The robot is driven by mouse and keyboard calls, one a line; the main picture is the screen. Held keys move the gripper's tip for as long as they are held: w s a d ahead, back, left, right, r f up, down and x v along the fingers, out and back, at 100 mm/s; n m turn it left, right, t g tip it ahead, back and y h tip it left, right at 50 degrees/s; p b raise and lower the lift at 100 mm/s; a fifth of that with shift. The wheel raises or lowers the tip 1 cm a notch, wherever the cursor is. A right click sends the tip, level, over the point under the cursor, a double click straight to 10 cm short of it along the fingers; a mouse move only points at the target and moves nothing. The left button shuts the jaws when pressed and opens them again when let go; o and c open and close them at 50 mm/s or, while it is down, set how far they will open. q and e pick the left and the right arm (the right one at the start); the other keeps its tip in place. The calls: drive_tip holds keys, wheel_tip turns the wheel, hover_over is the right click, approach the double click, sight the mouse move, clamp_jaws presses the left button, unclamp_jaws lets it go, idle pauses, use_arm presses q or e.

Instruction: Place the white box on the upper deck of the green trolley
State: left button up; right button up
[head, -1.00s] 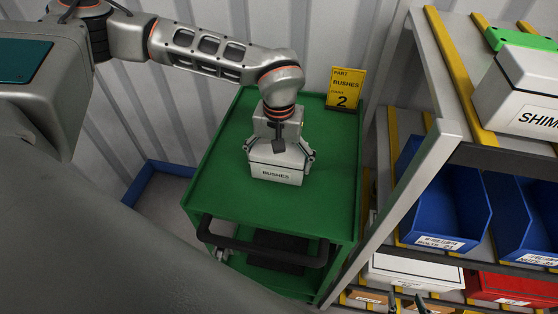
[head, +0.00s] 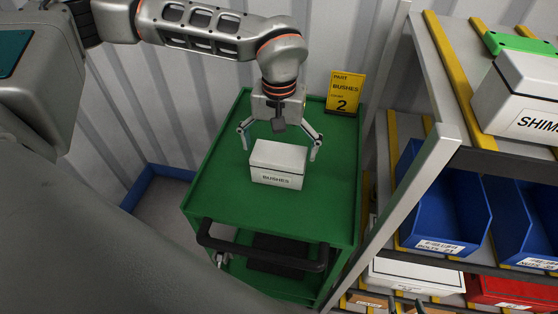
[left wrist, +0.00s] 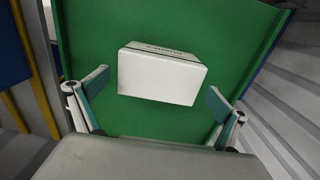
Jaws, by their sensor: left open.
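The white box (head: 277,165), labelled BUSHES, rests on the upper deck of the green trolley (head: 220,205), near its middle. It also shows in the left wrist view (left wrist: 160,75) against the green deck (left wrist: 225,30). My left gripper (head: 279,150) is open and empty above and behind the box, with its fingers spread wide on either side and apart from it. Its fingers (left wrist: 155,105) also show open at the sides of the left wrist view. My right gripper cannot be made out in the head view.
A shelf rack (head: 420,150) is close on the right, with blue bins (head: 447,200), a SHIMS box (head: 520,95) and a red bin (head: 500,289). A corrugated wall is behind.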

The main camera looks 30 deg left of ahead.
use_arm(q)
wheel_tip(320, 180, up, 6)
drive_tip(key=shift+f, duration=0.1)
idle(0.6)
